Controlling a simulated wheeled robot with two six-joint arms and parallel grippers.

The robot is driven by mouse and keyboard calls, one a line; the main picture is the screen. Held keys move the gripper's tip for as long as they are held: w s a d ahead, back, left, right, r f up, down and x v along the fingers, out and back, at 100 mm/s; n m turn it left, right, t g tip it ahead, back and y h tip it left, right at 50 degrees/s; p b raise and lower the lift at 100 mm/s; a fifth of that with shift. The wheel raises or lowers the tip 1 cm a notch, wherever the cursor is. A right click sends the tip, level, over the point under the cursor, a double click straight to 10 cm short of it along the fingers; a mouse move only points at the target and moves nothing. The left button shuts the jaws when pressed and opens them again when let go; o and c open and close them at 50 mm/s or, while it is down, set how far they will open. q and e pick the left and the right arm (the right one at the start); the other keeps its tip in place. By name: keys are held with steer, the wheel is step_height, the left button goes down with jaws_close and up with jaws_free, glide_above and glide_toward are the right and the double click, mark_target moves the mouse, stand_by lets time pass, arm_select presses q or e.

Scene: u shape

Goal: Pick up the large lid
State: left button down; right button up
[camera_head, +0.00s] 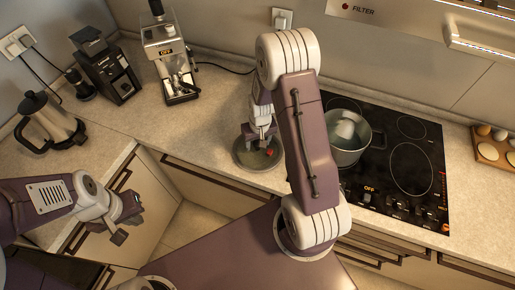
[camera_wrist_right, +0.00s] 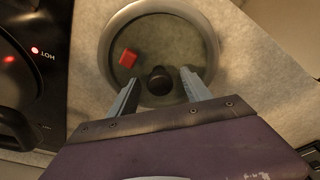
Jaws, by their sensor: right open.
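The large lid (camera_head: 242,160) lies on the counter left of the hob, round with a grey rim and a see-through top. In the right wrist view the lid (camera_wrist_right: 110,35) fills the upper middle, with a black knob (camera_wrist_right: 159,82) at its centre. My right gripper (camera_wrist_right: 160,76) is open, its two fingers on either side of the knob with gaps between; contact does not show. In the head view my right gripper (camera_head: 263,142) is over the lid. My left gripper (camera_head: 128,218) hangs at the lower left, away from the lid; its finger gap is unclear.
A pot (camera_head: 348,150) stands on the black hob (camera_head: 410,170) to the right. A coffee machine (camera_head: 168,60), grinder (camera_head: 105,72) and kettle (camera_head: 48,122) stand at the left.

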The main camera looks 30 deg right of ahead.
steer(key=shift+s+r, duration=0.1)
steer(key=shift+s, duration=0.05)
jaws_close()
